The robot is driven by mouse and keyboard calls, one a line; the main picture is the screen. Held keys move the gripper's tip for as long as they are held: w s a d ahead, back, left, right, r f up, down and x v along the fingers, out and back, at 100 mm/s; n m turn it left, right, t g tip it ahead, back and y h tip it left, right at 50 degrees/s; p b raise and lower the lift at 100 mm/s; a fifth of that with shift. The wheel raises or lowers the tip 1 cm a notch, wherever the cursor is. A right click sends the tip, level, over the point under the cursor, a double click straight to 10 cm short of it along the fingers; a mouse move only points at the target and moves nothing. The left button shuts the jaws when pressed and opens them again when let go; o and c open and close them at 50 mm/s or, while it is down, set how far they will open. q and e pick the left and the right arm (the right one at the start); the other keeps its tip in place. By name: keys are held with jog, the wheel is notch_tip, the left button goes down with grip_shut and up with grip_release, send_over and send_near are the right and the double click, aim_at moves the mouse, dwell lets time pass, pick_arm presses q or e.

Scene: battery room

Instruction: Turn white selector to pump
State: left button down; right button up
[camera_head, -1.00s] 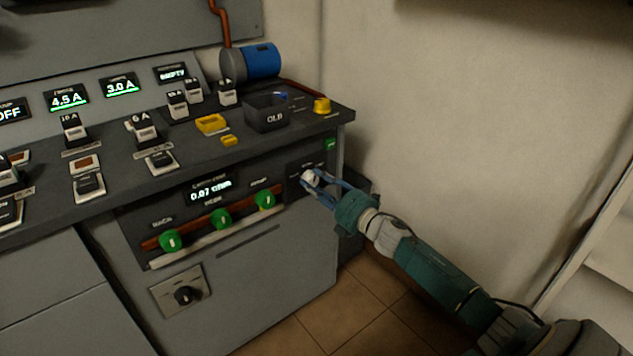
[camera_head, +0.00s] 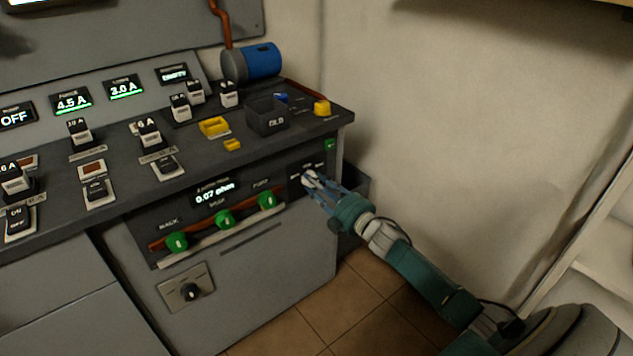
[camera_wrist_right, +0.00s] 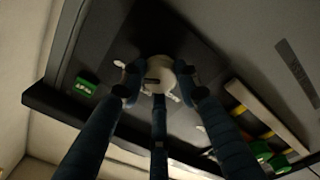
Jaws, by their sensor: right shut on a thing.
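The white selector (camera_head: 309,177) is a small knob on a dark panel at the right end of the console front. In the right wrist view the white selector (camera_wrist_right: 158,74) sits between the fingertips, with a dark mark on its face. My right gripper (camera_head: 312,180) reaches in from the lower right and is shut on the knob; it also shows in the right wrist view (camera_wrist_right: 160,80). The fingers partly cover the knob, and the labels around it are too small to read. My left gripper is not in view.
Green knobs (camera_head: 224,219) line the front panel left of the selector, under a display (camera_head: 214,193) reading about 0.07 ohm. A black rotary switch (camera_head: 190,291) is lower left. A dark bin (camera_head: 351,212) stands behind my right gripper. The wall is close on the right.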

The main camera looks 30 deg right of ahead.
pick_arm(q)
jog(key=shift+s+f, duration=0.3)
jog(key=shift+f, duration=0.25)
pick_arm(e)
jog(key=shift+a+f+m, duration=0.25)
jog(key=shift+a+m, duration=0.05)
jog(key=shift+a, duration=0.05)
jog(key=shift+c, duration=0.2)
jog(key=o, duration=1.1)
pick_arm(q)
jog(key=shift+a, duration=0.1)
pick_arm(e)
jog(key=shift+o, duration=0.3)
jog(key=shift+r, duration=0.2)
jog(key=shift+s+d, duration=0.1)
jog(key=shift+d, duration=0.05)
